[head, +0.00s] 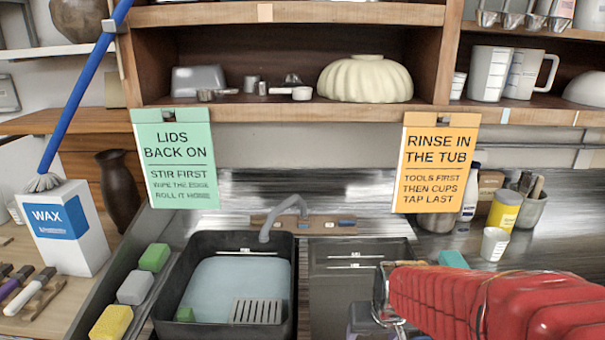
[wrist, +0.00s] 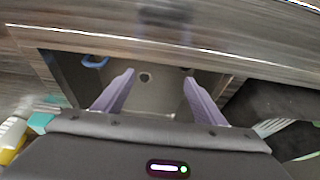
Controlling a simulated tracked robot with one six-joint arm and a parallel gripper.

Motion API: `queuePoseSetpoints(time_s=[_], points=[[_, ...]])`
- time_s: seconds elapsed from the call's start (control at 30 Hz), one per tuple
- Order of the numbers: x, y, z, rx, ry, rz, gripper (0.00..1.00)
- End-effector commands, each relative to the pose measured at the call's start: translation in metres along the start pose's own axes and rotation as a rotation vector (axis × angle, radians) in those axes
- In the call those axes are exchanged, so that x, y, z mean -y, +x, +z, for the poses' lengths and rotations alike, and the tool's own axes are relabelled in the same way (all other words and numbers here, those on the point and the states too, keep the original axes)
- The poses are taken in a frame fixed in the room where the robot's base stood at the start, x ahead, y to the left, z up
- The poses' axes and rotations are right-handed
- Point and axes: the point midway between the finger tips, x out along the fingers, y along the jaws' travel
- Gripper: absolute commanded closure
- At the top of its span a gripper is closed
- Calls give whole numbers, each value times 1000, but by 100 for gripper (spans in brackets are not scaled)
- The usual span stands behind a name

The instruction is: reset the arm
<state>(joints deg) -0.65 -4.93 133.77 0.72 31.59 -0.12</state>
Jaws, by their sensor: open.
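My arm, in a red ribbed sleeve (head: 480,300), reaches in from the lower right of the head view, in front of the right sink basin (head: 345,262). In the wrist view my gripper (wrist: 158,76) shows two purple fingers spread wide apart, with nothing between them. Behind the fingers is a grey basin (wrist: 150,97) with a round drain hole. I cannot tell how far the fingertips are above its floor. In the head view the fingers cannot be made out clearly.
A dark tub (head: 165,300) with pale blue liquid and a grate stands left of the basin. A tap (head: 280,215) rises behind. Two signs, green (head: 175,160) and orange (head: 435,163), hang from the shelf (head: 300,112). Cups and a yellow can (head: 505,210) stand right.

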Motion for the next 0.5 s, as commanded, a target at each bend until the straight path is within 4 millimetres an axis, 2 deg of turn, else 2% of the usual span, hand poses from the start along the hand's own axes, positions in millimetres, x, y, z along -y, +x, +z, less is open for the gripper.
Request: queuePoseSetpoints(time_s=[0.1, 0.5], points=[[-1, -24, 21, 26, 0, 1, 36], [-3, -89, 81, 64, -1, 6, 36]])
